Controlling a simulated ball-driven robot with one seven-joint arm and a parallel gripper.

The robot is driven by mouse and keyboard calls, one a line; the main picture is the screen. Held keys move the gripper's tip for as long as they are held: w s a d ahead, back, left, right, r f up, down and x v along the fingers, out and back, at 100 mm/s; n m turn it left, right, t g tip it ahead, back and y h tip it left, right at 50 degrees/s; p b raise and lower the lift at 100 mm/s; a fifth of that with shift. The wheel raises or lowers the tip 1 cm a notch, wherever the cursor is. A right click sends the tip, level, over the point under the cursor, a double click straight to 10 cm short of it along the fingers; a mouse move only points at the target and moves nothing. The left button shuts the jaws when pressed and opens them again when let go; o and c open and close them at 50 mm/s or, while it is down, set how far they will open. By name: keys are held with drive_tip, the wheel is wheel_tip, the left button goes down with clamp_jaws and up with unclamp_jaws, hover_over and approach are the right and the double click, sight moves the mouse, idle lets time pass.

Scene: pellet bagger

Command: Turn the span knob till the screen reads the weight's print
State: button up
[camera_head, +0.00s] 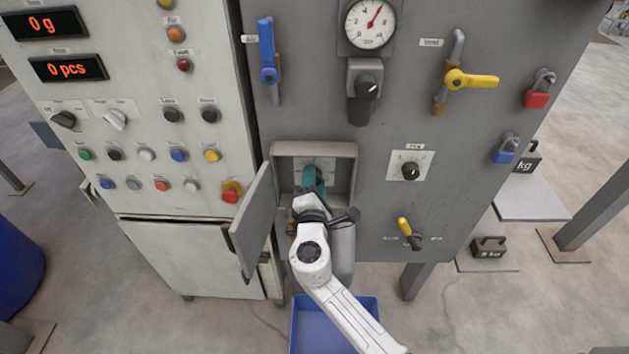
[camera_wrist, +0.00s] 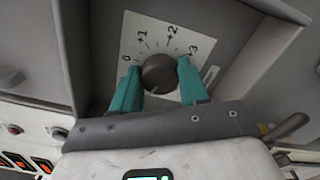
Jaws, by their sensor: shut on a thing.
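My gripper (camera_head: 313,180) reaches into an open recessed box (camera_head: 349,160) in the grey panel. In the wrist view the gripper's teal fingers (camera_wrist: 158,76) are shut on a dark round knob (camera_wrist: 160,71), one finger on each side. The dial plate (camera_wrist: 178,38) behind it is marked 0, 1, 2 and 3. In the head view the knob is hidden by my gripper.
The box's grey door (camera_head: 252,222) stands open just left of my arm. Another weight (camera_head: 524,158) marked kg stands on a plate (camera_head: 535,195). A yellow-handled lever (camera_head: 406,228) is right of the box. A blue bin (camera_head: 318,330) lies below.

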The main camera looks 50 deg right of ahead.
drive_tip(key=shift+f+n+p, duration=0.1)
drive_tip(key=shift+n+p, duration=0.25)
drive_tip(key=shift+n, duration=1.25)
drive_tip(key=o, duration=1.1)
drive_tip(key=shift+c, duration=0.2)
drive_tip(key=b+v, duration=0.1)
drive_tip(key=v, duration=0.9)
drive_tip(key=shift+s+a, duration=0.25)
drive_tip(key=shift+a, duration=0.1)
